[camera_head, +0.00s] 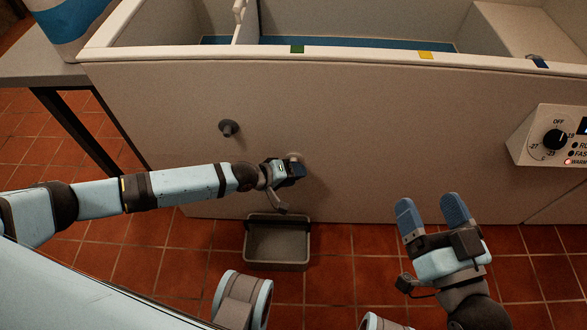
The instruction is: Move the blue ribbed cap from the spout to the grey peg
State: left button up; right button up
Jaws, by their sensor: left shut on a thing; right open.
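The grey peg (229,128) sticks out of the front wall of the large pale chest and is bare. My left gripper (294,169) is at the same wall, to the right of and below the peg, shut with its dark blue fingertips at the spout. A small pale part of the spout (294,156) shows just above the fingers. The blue ribbed cap is between or behind these fingers and cannot be told apart from them. Whether it still sits on the spout is hidden. My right gripper (428,208) is open and empty, over the floor at the right.
A grey drip tray (247,244) stands on the red tiled floor below the spout. A control box with a dial (556,139) juts out at the right. A blue and white container (75,22) stands on a side table (38,66) at the left. The wall between peg and spout is clear.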

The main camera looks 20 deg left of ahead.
pick_arm(q)
jog(key=shift+s+d+p, duration=0.25)
jog(key=shift+s+p, duration=0.6)
jog(key=shift+s, duration=0.05)
jog(key=s+p, duration=0.1)
jog(key=s, duration=0.1)
jog(key=s+d+p, duration=0.1)
jog(key=s+p, duration=0.1)
jog(key=shift+p, duration=0.3)
jog(key=shift+w, duration=0.1)
